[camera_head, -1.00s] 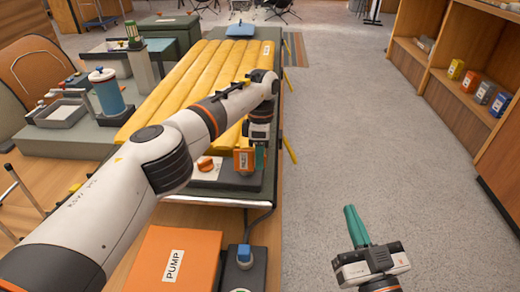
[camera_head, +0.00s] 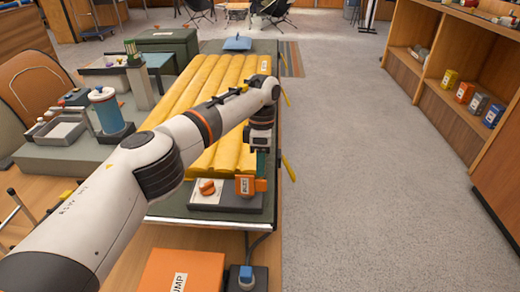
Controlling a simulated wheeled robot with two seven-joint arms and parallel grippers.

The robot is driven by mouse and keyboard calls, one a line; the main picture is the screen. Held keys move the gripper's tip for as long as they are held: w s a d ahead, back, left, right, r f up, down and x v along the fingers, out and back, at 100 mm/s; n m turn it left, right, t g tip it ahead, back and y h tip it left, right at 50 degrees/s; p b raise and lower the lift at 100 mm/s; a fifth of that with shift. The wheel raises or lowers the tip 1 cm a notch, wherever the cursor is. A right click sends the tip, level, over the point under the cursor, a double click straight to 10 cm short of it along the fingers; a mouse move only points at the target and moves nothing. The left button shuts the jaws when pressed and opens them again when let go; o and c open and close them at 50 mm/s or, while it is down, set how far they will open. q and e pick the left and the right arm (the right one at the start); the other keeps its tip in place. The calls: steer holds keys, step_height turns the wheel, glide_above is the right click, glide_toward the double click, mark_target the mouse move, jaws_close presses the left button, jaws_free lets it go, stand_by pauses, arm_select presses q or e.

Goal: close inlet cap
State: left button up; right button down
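A yellow ribbed sleeping pad (camera_head: 190,100) lies on a dark-edged table. At its near end a grey tray (camera_head: 228,203) holds a white plate with an orange knob-like piece (camera_head: 207,188) and, to the right, an orange labelled block (camera_head: 245,186). I cannot tell for sure which orange piece is the inlet cap. My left gripper (camera_head: 261,164) points down with its green fingers at the right rear side of the orange block, touching or very close. Its finger gap is hidden. My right gripper is out of view.
An orange box labelled pump (camera_head: 180,275) and a dark unit with a blue knob (camera_head: 246,276) sit at the near edge. Open carpet (camera_head: 360,180) lies right, then wooden shelves (camera_head: 460,80).

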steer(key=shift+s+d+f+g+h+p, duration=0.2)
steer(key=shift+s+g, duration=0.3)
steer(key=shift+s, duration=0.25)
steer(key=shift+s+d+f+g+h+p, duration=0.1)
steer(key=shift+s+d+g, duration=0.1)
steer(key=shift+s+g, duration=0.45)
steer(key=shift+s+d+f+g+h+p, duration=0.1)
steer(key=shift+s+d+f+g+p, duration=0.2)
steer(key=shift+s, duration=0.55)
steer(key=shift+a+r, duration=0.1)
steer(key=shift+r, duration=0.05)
